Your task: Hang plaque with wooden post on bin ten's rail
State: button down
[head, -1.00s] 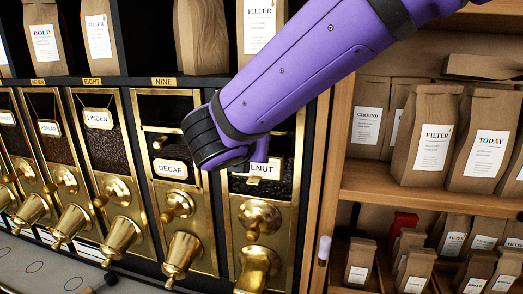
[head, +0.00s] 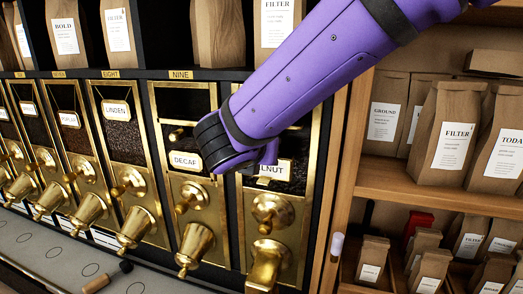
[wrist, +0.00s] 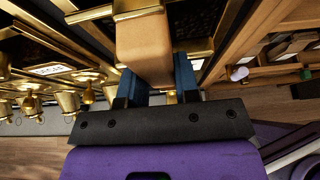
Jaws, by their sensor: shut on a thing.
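My gripper (wrist: 155,85) is shut on the wooden post (wrist: 145,48) in the wrist view, with one blue finger on each side of it. A brass piece sits at the post's far end. In the head view a pale plaque (head: 274,171) reading "LNUT", its left part hidden by my wrist, stands before the upper part of bin ten (head: 242,222). Bin ten is the brass-framed bin right of bin nine. My arm hides much of bin ten's top, and its rail is not clearly visible. I cannot tell whether the plaque touches the rail.
Bin nine, with its DECAF plaque (head: 186,161), stands close on the left. Brass spouts (head: 195,248) jut out below. A wooden shelf upright (head: 338,185) and bagged shelves stand right. A small wooden cylinder with a dark end (head: 97,283) lies on the counter.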

jog(key=shift+f, duration=0.35)
dwell(0.3)
jog(key=c, duration=0.8)
grip_release()
jog(key=v, duration=1)
jog(key=shift+s+r, duration=0.15)
jog(key=shift+s, duration=0.25)
